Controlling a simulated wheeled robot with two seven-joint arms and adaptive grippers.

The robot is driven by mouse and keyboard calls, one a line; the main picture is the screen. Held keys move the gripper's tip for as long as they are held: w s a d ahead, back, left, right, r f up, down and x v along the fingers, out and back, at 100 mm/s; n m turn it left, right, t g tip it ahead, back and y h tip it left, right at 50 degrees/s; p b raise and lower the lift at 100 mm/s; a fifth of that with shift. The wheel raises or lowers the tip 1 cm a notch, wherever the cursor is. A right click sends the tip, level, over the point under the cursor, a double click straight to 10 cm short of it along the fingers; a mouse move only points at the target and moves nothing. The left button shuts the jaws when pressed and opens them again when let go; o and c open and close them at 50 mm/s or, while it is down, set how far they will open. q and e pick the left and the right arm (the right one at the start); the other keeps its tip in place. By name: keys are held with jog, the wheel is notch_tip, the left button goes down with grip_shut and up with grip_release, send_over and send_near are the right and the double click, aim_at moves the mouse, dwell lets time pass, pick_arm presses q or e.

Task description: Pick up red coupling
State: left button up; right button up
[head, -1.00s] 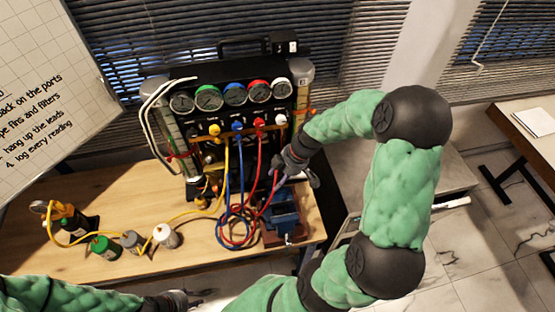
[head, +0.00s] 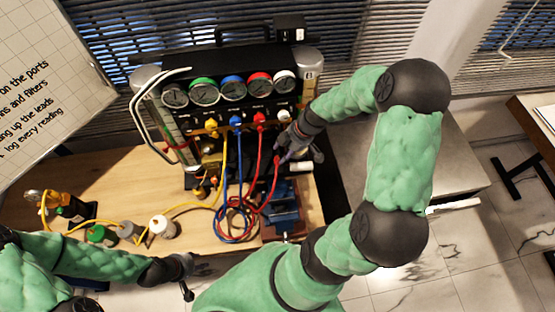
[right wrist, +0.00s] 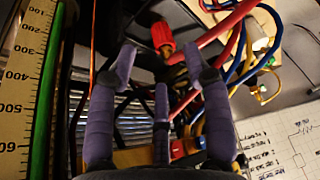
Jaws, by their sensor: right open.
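A red coupling (right wrist: 162,36) with a brass end shows at the top centre of the right wrist view, just beyond my right gripper's fingertips. My right gripper (right wrist: 160,62) is open, its purple-grey fingers spread to either side below the coupling and apart from it. In the head view, my right gripper (head: 286,153) is at the right front of the gauge rig, beside a red hose. Which red piece there is the coupling is hard to tell. My left gripper (head: 185,278) hangs low near the table's front edge; its fingers are too small to read.
The gauge rig (head: 220,68) has several dials and yellow, blue and red hoses. A blue vise (head: 283,207) stands below my right gripper. Small canisters (head: 162,227) stand at the table's left front. The table's left surface (head: 110,180) is mostly clear.

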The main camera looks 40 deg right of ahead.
aim_at(279, 158)
jog(key=x, duration=0.2)
jog(key=p+x, duration=0.1)
jog(key=x, duration=0.1)
jog(key=shift+s+a, duration=0.2)
jog(key=shift+a, duration=0.05)
jog(key=shift+w+f, duration=0.2)
jog(key=shift+f, duration=0.3)
jog(key=shift+a, duration=0.1)
grip_shut()
